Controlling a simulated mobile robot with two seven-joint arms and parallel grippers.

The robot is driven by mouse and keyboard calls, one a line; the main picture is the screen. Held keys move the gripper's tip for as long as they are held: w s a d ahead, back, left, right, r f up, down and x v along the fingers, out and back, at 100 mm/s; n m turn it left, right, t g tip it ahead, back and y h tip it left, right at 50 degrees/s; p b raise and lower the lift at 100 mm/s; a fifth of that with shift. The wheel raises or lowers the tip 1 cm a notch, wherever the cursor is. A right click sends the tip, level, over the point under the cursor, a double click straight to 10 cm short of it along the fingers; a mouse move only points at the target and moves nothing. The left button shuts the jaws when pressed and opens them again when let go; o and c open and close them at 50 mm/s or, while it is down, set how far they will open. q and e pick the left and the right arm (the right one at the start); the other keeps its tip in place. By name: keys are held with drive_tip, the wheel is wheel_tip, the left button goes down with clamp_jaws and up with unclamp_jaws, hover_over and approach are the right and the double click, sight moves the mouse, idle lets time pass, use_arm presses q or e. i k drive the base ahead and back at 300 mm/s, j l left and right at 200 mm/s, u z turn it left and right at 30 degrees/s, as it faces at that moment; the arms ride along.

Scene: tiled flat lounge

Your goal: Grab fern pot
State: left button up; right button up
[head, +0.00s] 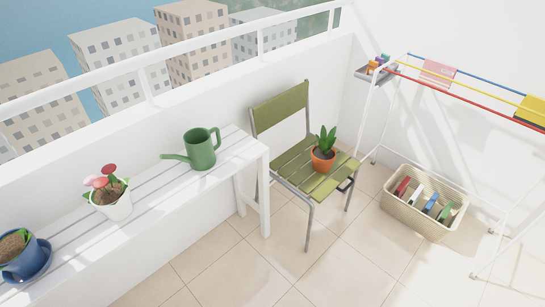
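A terracotta pot (323,162) with an upright, broad-leaved green plant (325,139) stands on the seat of a green slatted chair (295,168). A white pot (113,206) with red and pink blooms stands on a white slatted bench (160,213) at the left. A blue pot (20,260) with brown soil and a little green stands on a blue saucer at the bench's near left end, partly cut off by the frame. None of these plants is clearly a fern. Neither of my grippers is in view.
A green watering can (201,150) stands near the bench's right end. A wicker basket (424,206) with several coloured items sits on the floor under a drying rack (478,100). Tiled floor (340,265) is clear in front of the chair. A white railing (200,58) runs behind.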

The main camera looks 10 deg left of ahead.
sight(322, 155)
drive_tip(key=i+l+u, duration=0.1)
drive_tip(key=u, duration=0.3)
drive_tip(key=i+l+u, duration=0.1)
drive_tip(key=l+u, duration=0.25)
drive_tip(key=i+l+u, duration=0.1)
drive_tip(key=u, duration=0.3)
drive_tip(key=l+u, duration=0.3)
drive_tip(key=i+l+u, duration=0.1)
drive_tip(key=l+u, duration=0.25)
drive_tip(key=l, duration=0.2)
drive_tip(key=l+u, duration=0.2)
drive_tip(key=l, duration=0.25)
drive_tip(key=k+l+u, duration=0.15)
drive_tip(key=l, duration=0.75)
drive_tip(key=l+u, duration=0.15)
drive_tip(key=l, duration=0.3)
drive_tip(key=k, duration=0.1)
